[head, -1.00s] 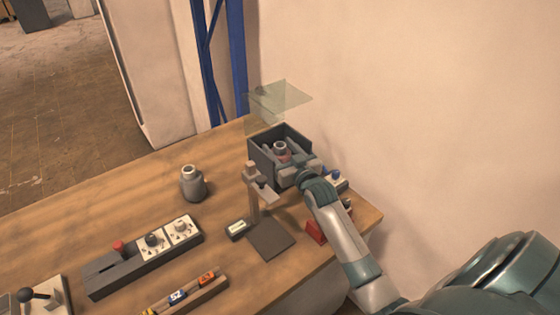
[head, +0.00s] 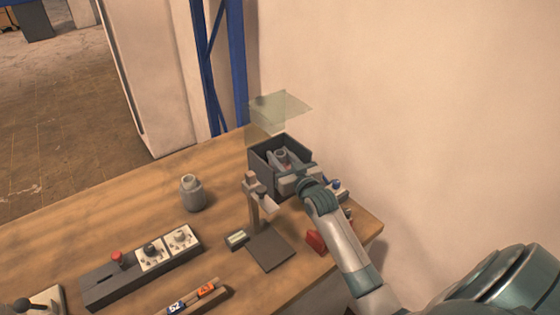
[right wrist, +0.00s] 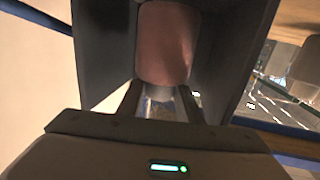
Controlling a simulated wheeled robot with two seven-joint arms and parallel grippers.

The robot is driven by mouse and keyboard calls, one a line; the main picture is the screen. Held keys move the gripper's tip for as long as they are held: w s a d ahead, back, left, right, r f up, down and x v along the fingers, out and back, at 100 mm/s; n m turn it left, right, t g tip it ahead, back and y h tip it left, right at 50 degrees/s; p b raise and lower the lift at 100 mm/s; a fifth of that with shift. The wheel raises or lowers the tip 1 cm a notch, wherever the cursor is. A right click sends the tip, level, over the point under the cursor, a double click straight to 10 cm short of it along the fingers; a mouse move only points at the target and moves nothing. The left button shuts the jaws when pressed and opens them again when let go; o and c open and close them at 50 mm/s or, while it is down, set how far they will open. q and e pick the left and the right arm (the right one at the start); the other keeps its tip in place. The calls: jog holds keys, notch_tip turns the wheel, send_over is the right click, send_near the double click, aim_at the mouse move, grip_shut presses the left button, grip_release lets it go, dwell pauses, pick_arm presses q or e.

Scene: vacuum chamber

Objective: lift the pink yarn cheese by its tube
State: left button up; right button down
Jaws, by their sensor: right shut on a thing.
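The pink yarn cheese (right wrist: 167,42) shows in the right wrist view as a pink cylinder between dark walls. Its pale tube (right wrist: 160,93) sticks out toward my right gripper (right wrist: 159,98), whose two fingers are shut on it. In the head view my right gripper (head: 284,160) reaches into the open dark grey chamber box (head: 262,167) at the back of the table. The tube's round grey end (head: 281,153) shows there between the fingers. The pink yarn is hidden in the head view by the gripper and box walls. My left gripper is not in view.
A clear raised lid (head: 281,104) stands over the chamber's back. A stand (head: 253,205) with a dark base is close in front. A grey bottle (head: 193,194), a control panel (head: 140,265) and a red block (head: 316,241) are on the table (head: 90,220). A wall rises behind.

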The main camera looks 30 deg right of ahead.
notch_tip(320, 180, up, 9)
jog(key=b, duration=0.1)
jog(key=shift+r, duration=0.15)
dwell(0.7)
